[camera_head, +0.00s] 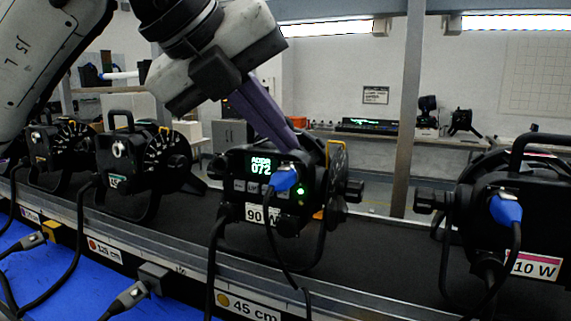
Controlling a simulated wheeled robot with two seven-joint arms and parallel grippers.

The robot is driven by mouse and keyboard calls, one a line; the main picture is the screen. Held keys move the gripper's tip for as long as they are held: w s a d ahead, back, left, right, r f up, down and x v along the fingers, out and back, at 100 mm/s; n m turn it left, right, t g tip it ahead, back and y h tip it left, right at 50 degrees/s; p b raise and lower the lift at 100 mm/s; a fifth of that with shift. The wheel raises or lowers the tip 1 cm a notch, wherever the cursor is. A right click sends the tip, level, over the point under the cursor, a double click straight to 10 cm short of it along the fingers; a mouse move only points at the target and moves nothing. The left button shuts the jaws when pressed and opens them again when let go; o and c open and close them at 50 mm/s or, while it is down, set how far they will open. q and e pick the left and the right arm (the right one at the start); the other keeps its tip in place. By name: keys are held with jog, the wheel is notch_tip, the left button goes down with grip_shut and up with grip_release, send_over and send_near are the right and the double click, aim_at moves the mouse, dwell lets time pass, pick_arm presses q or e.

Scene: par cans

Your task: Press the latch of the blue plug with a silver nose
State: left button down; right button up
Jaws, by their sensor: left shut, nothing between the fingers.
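A blue plug (285,179) with a small silver part on top sits in the back of the middle par can (240,172), the one with the lit display reading 072. Another blue plug (506,211), also with a silver part, sits in the par can (540,225) at the right. My left gripper (292,149) comes down from the upper left with its purple fingers shut and empty. In the picture its tips are just above the middle can's plug; I cannot tell whether they touch anything. My right gripper is not in view.
Two more par cans (140,165) (52,150) stand at the left on the dark shelf. Grey cable connectors (132,295) lie over the blue surface (70,285) in front. Black cables hang from the cans. An upright post (409,120) stands behind, between the middle and right cans.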

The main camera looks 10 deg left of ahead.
aim_at(278, 172)
pick_arm(q)
notch_tip(278, 172, up, 5)
jog(key=p, duration=0.3)
jog(key=shift+f, duration=0.1)
